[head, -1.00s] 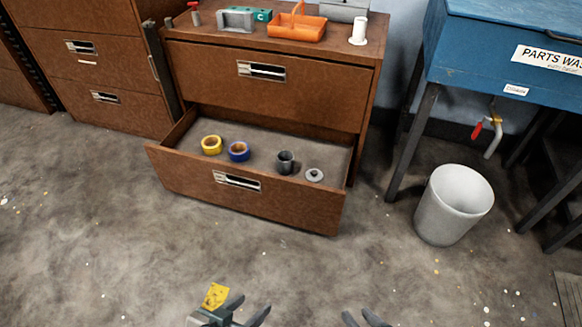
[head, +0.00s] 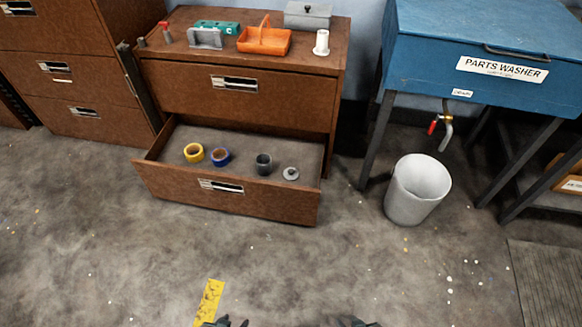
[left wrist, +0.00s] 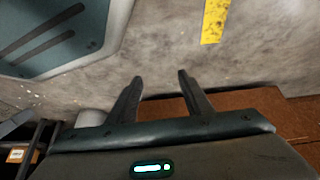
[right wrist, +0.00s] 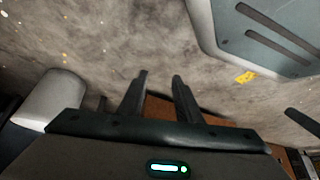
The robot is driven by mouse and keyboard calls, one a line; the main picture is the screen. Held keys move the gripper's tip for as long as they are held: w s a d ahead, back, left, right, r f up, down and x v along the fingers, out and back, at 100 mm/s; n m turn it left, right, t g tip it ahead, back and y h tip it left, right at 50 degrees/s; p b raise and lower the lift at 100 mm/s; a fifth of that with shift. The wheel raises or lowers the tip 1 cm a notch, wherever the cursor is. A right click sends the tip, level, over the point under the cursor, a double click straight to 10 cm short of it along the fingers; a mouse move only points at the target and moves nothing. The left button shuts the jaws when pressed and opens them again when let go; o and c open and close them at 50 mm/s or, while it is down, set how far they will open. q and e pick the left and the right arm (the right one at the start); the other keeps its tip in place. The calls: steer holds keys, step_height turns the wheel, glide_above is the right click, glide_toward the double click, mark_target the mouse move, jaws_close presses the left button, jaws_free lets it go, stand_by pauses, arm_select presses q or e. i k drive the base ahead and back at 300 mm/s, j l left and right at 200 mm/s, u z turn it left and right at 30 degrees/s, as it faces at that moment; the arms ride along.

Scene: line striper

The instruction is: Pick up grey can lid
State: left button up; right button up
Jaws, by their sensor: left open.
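The grey can lid (head: 291,174) is a small round disc with a knob. It lies in the open lower drawer (head: 168,188), near the drawer's right end. A dark grey can (head: 264,164) stands just left of it, apart from it. My left gripper (head: 228,321) and my right gripper (head: 353,321) show only at the bottom edge of the head view, well short of the drawer. In the left wrist view my left gripper (left wrist: 161,78) has its fingers apart with nothing between them. In the right wrist view my right gripper (right wrist: 162,76) is also open and empty.
A yellow tape roll (head: 194,152) and a blue one (head: 221,157) lie further left in the drawer. A grey bin (head: 417,190) and a blue parts washer (head: 480,45) stand to the right. An orange caddy (head: 264,40) is on the cabinet. The floor before the drawer is clear.

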mark_target(290, 173)
steer(key=i+j+z, duration=0.1)
steer(key=z, duration=0.3)
steer(key=j+z, duration=0.25)
steer(key=z, duration=0.2)
steer(key=j+z, duration=0.2)
steer(key=z, duration=0.2)
steer(key=j+z, duration=0.2)
steer(key=j, duration=0.5)
steer(key=j+z, duration=0.2)
steer(key=j, duration=0.45)
steer(key=k+j+z, duration=0.2)
steer(key=j, duration=1.25)
